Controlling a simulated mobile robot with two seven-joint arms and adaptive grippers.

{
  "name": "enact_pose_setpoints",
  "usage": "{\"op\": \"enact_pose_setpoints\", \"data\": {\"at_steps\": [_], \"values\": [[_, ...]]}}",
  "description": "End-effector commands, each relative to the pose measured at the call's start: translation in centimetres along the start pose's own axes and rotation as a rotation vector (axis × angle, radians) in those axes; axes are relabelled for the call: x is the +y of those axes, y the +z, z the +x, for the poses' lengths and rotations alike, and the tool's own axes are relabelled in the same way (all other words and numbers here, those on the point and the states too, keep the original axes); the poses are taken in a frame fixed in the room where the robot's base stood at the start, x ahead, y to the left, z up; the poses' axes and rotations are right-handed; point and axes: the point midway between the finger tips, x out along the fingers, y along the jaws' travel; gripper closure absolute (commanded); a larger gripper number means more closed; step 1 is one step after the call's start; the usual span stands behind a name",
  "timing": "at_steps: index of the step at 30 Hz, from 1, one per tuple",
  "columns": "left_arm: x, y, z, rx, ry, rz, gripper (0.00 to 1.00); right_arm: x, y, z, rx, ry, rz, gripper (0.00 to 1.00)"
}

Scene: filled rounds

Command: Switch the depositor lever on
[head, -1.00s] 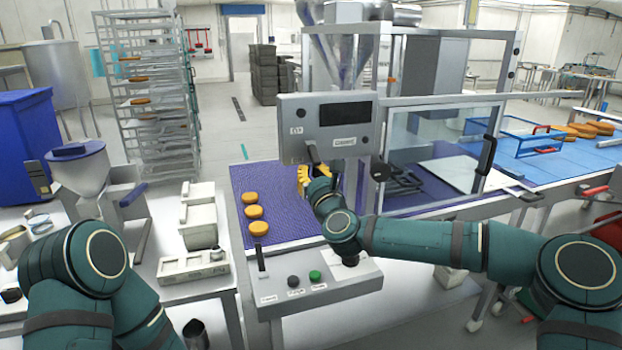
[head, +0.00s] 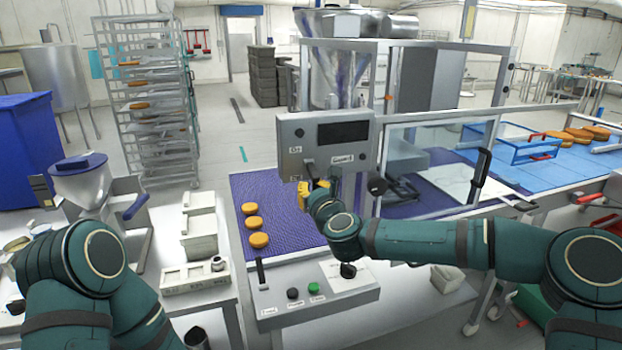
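The depositor has a grey control box (head: 327,145) with a dark screen, under a metal hopper (head: 338,72). A small dark lever (head: 310,167) hangs at the front of the box, beside a white label. Its lower end is hidden by my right gripper. My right gripper (head: 306,192) is just below the box, at or close to the lever.
A front console (head: 318,300) carries another upright dark lever (head: 261,271), a black button and a green button. Round cakes (head: 252,223) lie on the purple belt (head: 285,230). A clear guard (head: 430,160) stands right of the box. A weighing bench is at left.

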Motion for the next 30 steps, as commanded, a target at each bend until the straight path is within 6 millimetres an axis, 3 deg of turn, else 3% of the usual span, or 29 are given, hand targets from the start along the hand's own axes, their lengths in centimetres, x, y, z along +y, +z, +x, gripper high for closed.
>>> {"op": "enact_pose_setpoints", "data": {"at_steps": [1,3,12,19,30], "values": [[0.7,-0.6,-1.7,0.01,-0.001,-0.002,0.54,0.1,1.3,-0.2,0.033,0.001,-0.002,1.0],[1.1,-1.2,-3.0,0.023,-0.002,-0.006,0.54,0.1,1.6,-0.5,0.086,0.001,-0.003,1.0],[2.7,-2.0,-7.7,0.035,0.005,-0.01,0.54,0.1,2.5,-1.2,0.296,0.0,-0.003,1.0],[3.0,-2.0,-8.7,0.033,0.008,-0.009,0.54,0.0,2.8,-1.6,0.343,0.0,-0.002,1.0],[2.7,-2.0,-7.9,0.033,0.006,-0.01,0.54,0.0,4.1,-1.9,0.342,0.0,-0.002,1.0]]}}
